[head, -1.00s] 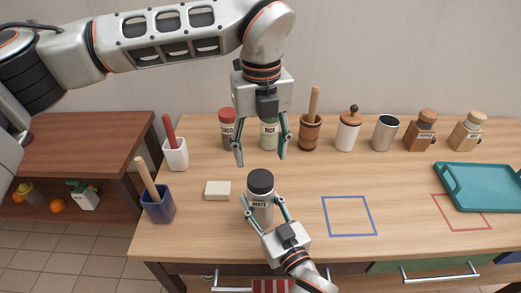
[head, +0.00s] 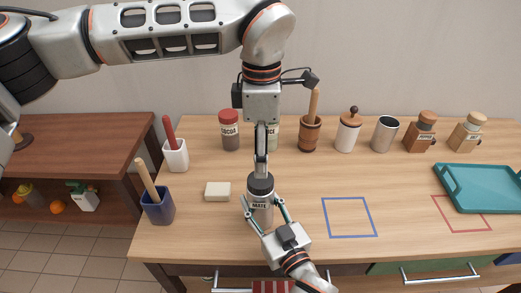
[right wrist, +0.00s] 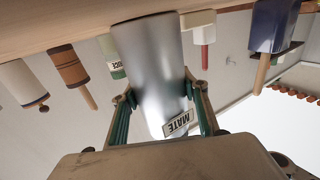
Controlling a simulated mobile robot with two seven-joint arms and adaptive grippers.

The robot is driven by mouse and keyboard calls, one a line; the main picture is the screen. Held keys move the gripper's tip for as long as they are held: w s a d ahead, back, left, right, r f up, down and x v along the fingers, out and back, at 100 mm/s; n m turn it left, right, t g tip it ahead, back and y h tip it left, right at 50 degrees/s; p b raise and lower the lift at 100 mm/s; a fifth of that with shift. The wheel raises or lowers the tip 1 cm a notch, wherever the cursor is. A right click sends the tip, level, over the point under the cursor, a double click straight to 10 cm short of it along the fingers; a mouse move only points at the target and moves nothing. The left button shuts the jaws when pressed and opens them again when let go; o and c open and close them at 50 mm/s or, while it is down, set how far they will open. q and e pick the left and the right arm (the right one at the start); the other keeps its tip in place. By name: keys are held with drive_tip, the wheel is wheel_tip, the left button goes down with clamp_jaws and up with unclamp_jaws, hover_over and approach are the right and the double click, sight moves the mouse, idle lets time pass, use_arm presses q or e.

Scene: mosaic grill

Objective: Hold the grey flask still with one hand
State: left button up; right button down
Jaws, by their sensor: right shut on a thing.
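The grey flask (head: 260,206), labelled MATE and with a black lid, stands on the wooden table near its front edge. It also fills the middle of the right wrist view (right wrist: 152,65), where it looks upside down and its lid does not show. My right gripper (head: 262,199) is shut on the flask body from the front, one finger on each side. My left gripper (head: 261,172) points straight down over the lid. Its fingers are seen edge-on, one in front of the other, so their gap is hidden. Whether they touch the lid is unclear.
A cream block (head: 217,191) lies left of the flask. The cocoa jar (head: 229,131) and rice jar stand behind, the latter partly hidden by my left gripper.

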use_arm(q)
drive_tip(key=m, duration=0.3)
drive_tip(key=shift+m, duration=0.4)
drive_tip(key=m, duration=1.4)
drive_tip(key=shift+f, duration=4)
